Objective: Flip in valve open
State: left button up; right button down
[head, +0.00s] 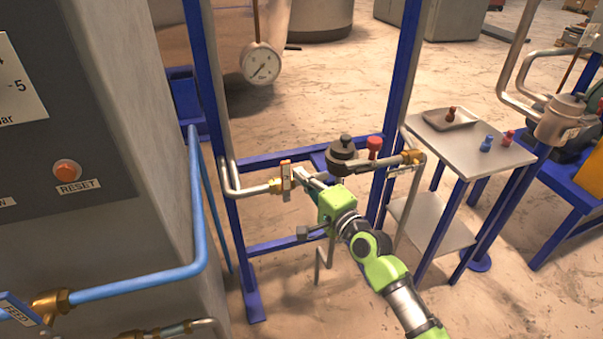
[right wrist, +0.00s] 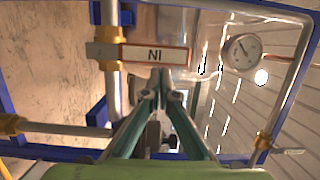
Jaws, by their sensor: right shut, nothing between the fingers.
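The in valve's plate (head: 286,175) stands upright on the pipe run of the blue frame, beside a brass fitting (head: 275,186). In the right wrist view the pale plate with an orange-red edge (right wrist: 154,54) reads "NI", which is "IN" upside down. It lies across the pipe, with a brass fitting (right wrist: 108,82) at its left. My right gripper (head: 303,173) is just right of the plate in the head view. In the right wrist view its fingertips (right wrist: 160,76) are together and empty, close to the plate's edge. I cannot tell whether they touch it. My left gripper is not in view.
A dark round fitting (head: 342,155) and a red knob (head: 375,145) sit right of the valve. A blue upright (head: 215,120) stands to its left, near the grey cabinet (head: 130,100). A gauge (head: 260,64) is behind. A small table (head: 470,140) holds several small knobs.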

jog(key=shift+f, duration=0.1)
dwell(0.3)
jog(key=shift+s+a+r+n+p, duration=0.1)
jog(key=shift+a+r+n+p, duration=0.15)
jog(key=shift+p, duration=0.3)
